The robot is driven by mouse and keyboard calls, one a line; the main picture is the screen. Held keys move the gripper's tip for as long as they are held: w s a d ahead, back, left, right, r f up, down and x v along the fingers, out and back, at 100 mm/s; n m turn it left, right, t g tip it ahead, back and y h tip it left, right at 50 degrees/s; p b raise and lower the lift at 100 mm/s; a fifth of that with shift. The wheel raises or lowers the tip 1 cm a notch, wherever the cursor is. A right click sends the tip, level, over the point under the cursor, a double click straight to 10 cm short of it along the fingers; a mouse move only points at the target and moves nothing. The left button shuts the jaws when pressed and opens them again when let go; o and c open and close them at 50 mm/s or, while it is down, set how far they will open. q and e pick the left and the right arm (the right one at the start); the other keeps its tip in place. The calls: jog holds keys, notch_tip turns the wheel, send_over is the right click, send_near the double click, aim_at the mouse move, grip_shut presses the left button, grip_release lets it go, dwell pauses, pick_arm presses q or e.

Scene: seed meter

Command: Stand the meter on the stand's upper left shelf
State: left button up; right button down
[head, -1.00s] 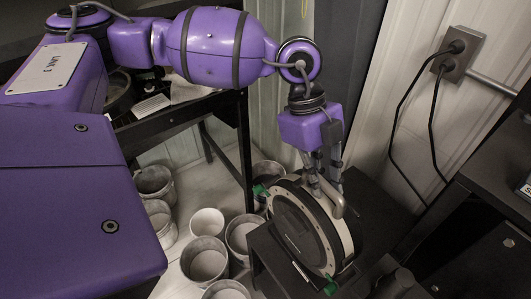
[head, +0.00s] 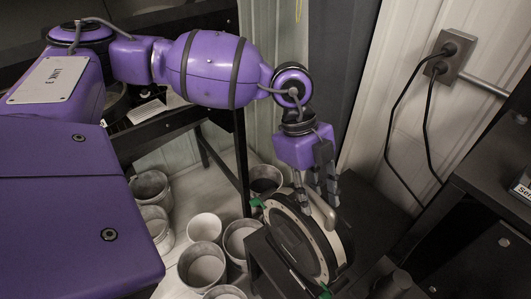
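The meter (head: 291,243) is a round, dark-faced disc with a pale rim, green tabs and a grey curved handle (head: 322,212) on top. It stands on edge, slightly tilted, on a low black surface (head: 262,262). My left gripper (head: 319,208) points down at the handle from above. Its fingers are apart, one on each side of the handle; I cannot tell whether they touch it. My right gripper is not in view. I cannot tell which black furniture is the stand with the upper left shelf.
Several pale buckets (head: 204,228) stand on the floor left of the meter. A black table (head: 180,118) is behind them. A wall outlet (head: 446,57) with two hanging black cords is at the upper right. Black furniture (head: 480,215) fills the right side.

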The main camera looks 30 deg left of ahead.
pick_arm(q)
jog(key=shift+w+r, duration=0.1)
jog(key=v, duration=1.1)
jog(key=shift+r, duration=0.4)
jog(key=shift+a, duration=0.1)
